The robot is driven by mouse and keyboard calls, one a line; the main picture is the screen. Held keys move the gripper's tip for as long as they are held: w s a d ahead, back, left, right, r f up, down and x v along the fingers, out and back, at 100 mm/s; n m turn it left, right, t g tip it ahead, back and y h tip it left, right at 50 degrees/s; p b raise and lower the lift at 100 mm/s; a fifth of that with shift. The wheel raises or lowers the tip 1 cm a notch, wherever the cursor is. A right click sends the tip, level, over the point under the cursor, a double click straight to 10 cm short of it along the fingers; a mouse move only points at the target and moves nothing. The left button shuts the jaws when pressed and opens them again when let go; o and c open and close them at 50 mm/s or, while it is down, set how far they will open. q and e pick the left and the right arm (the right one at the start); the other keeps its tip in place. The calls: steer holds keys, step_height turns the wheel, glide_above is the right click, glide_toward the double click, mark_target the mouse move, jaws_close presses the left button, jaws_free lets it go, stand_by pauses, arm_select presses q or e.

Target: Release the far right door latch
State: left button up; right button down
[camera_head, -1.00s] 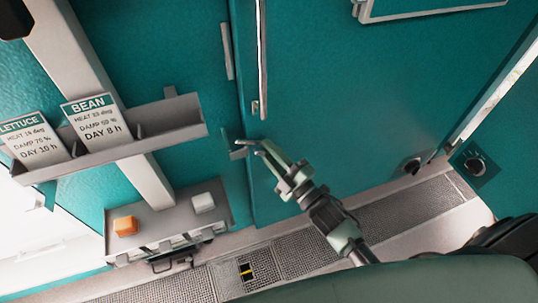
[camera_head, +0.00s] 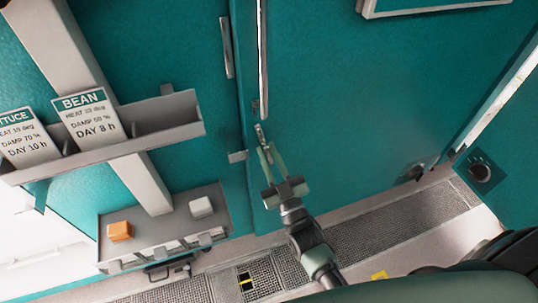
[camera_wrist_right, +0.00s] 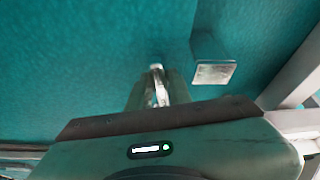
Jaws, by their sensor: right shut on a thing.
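The latch is a small metal lever (camera_head: 260,134) low on the teal door (camera_head: 350,100), near its left edge. My right gripper (camera_head: 266,156) is shut on the lever, which points up from between the fingertips. In the right wrist view the bright lever (camera_wrist_right: 157,88) sits between the fingers. A small grey catch bracket (camera_head: 237,156) stands on the frame to the left, apart from the lever; the wrist view shows the bracket (camera_wrist_right: 213,70) to the right of the fingers. My left gripper is not in view.
A long vertical handle (camera_head: 262,55) is above the lever. A card rack (camera_head: 165,123) with a bean card (camera_head: 88,118) and a shelf with an orange block (camera_head: 120,231) and a white block (camera_head: 201,207) stand at left. A dark knob (camera_head: 480,173) is at right.

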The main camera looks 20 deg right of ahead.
steer(key=shift+f+m+h, duration=0.1)
steer(key=shift+m+h, duration=0.9)
steer(key=shift+m, duration=0.7)
steer(key=c, duration=1.3)
jaws_free()
steer(key=b+v, duration=0.1)
steer(key=v, duration=0.6)
steer(key=shift+s+f, duration=0.2)
steer(key=shift+s, duration=0.15)
